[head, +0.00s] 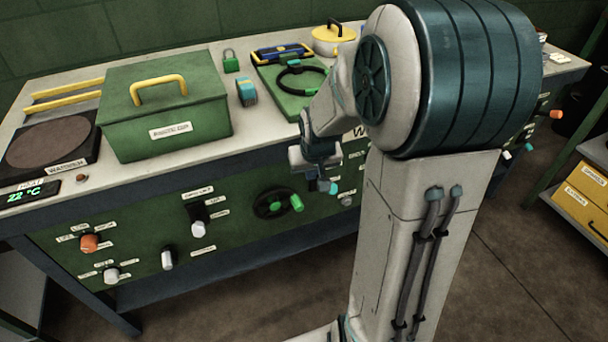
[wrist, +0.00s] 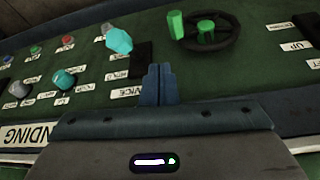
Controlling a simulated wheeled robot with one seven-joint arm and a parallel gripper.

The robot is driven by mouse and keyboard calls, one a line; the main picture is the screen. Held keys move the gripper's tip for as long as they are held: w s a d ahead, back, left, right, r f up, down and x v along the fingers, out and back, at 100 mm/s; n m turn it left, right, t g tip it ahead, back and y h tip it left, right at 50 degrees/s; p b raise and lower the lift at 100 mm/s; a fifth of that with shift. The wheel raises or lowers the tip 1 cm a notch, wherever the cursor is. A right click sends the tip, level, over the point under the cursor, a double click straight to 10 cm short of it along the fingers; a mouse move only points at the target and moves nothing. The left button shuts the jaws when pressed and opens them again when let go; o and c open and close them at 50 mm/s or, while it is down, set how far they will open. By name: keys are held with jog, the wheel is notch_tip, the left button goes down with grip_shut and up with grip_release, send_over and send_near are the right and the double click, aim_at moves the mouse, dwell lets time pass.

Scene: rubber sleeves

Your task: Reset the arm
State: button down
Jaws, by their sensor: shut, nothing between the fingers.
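My gripper (head: 322,182) hangs at the end of my bent arm, in front of the bench's green control panel (head: 235,250). In the wrist view the two blue fingers (wrist: 158,84) are together with nothing between them, pointing at the panel. They appear apart from the controls. A cyan knob (wrist: 118,41) and a black handwheel with a green grip (wrist: 212,45) are beyond the fingertips. In the head view the handwheel (head: 268,203) is left of my gripper. My arm hides part of the panel and bench top.
On the bench top are a green lidded box (head: 165,120) with a yellow handle, a hot plate (head: 48,145), a green padlock (head: 231,62) and a yellow-lidded pot (head: 333,40). Shelves with yellow bins (head: 580,200) stand at right. The floor (head: 250,315) before the bench looks clear.

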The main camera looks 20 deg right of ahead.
jog(key=shift+d+r, duration=0.1)
jog(key=shift+r, duration=0.05)
dwell(0.3)
jog(key=s+a+r+p, duration=0.3)
jog(key=s+r+p, duration=0.3)
jog(key=r, duration=0.5)
jog(key=s+a+r+n+g+p, duration=0.1)
jog(key=s+a+r+p, duration=0.3)
jog(key=s+r+p, duration=0.3)
jog(key=s+r, duration=0.3)
jog(key=s, duration=0.1)
jog(key=shift+a+r, duration=0.3)
jog(key=shift+r, duration=0.05)
jog(key=c, duration=1.8)
grip_release()
jog(key=shift+s+r+y, duration=0.1)
jog(key=shift+s+y, duration=0.2)
jog(key=shift+s, duration=0.15)
jog(key=o, duration=0.5)
jog(key=shift+s+a, duration=0.1)
jog(key=shift+c, duration=0.5)
